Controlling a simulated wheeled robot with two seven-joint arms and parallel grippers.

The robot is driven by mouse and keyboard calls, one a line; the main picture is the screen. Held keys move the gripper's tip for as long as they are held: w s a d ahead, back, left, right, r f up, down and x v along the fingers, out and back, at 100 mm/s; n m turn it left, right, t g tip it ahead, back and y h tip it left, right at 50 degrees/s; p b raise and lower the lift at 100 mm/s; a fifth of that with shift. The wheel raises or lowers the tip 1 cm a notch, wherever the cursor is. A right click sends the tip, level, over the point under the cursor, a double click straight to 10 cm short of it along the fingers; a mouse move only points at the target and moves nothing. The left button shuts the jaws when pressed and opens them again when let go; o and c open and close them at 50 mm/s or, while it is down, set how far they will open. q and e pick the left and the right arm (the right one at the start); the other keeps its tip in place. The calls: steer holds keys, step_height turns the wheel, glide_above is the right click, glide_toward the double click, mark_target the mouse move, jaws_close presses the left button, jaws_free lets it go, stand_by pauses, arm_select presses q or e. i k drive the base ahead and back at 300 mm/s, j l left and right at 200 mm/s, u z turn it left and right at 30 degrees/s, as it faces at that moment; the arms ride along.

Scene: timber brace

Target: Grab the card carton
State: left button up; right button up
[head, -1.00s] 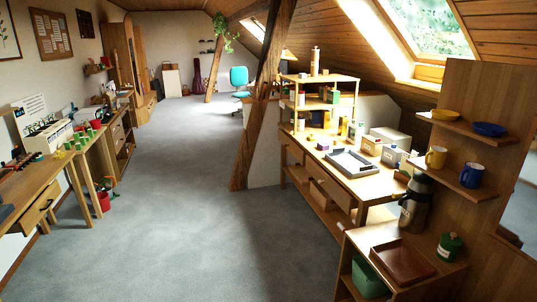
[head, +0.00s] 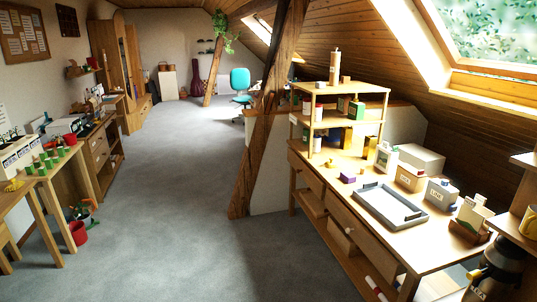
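Several cartons stand on the wooden table at the right. A brown box with a white label (head: 409,179) looks like card and is probably the card carton, but its label is too small to read. A grey-white box with a label (head: 440,194) stands to its right, and a larger white box (head: 420,160) stands behind it.
A grey tray (head: 391,209) lies on the table (head: 345,190), in front of the brown box. A small shelf unit (head: 340,118) stands at the table's far end. A slanting timber brace (head: 267,120) rises left of the table. The grey carpet (head: 170,200) is open.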

mark_target(347, 177)
steer(key=i+j+z, duration=0.1)
steer(key=i+z, duration=0.25)
steer(key=i, duration=0.2)
steer(key=i+j+z, duration=0.3)
steer(key=i, duration=0.25)
steer(key=i+j+z, duration=0.35)
steer(key=i, duration=0.15)
